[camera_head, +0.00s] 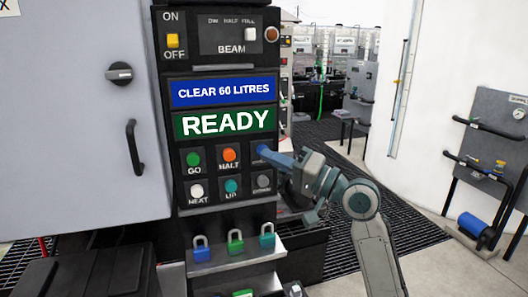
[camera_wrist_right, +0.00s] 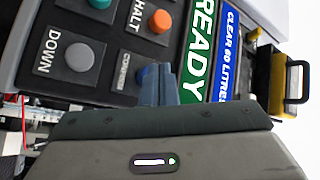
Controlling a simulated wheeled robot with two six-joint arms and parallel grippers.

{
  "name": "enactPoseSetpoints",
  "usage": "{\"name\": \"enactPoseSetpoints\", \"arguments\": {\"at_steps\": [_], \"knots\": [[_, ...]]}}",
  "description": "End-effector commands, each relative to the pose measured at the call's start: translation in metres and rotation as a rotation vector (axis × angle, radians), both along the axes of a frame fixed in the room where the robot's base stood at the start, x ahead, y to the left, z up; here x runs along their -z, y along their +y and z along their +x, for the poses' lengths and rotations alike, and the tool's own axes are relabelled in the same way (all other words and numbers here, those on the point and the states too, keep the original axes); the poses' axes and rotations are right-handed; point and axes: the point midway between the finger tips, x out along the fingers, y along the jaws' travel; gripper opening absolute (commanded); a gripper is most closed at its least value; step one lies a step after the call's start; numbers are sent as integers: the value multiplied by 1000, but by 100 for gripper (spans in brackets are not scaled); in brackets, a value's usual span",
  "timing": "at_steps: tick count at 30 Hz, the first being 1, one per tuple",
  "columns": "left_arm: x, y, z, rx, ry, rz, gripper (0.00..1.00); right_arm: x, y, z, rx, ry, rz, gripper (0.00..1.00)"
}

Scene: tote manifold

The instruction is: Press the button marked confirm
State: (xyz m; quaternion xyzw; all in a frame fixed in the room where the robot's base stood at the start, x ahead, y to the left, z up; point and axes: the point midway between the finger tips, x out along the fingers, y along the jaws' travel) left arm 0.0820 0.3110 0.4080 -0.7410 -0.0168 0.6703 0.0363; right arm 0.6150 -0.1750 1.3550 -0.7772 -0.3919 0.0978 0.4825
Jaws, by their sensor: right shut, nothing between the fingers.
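The confirm button is the third in the top row of the dark control panel (camera_head: 178,215). In the right wrist view its "CONFIRM" label (camera_wrist_right: 122,70) can be read, and a blue edge of the button shows beside my fingertips. In the right wrist view the fingers (camera_wrist_right: 160,86) overlap the button. I cannot tell whether they touch it. My left gripper is not in view.
Neighbouring buttons are orange HALT (camera_head: 229,155), green GO (camera_head: 193,158), white NEXT (camera_head: 196,190), teal UP (camera_head: 231,186) and grey DOWN (camera_head: 264,181). A green display (camera_head: 224,123) above reads READY. A grey cabinet door (camera_head: 70,130) stands at left.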

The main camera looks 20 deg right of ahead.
Motion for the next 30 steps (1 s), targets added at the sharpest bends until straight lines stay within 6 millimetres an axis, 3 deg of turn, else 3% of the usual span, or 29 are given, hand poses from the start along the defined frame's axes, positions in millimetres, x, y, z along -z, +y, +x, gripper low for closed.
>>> {"name": "enactPoseSetpoints", "arguments": {"at_steps": [17, 30], "knots": [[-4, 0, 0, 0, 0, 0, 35, 0, 0, -14, 0, -1, -1, 0], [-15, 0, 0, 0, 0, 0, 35, 0, -2, -56, 0, -1, -1, 0]]}}
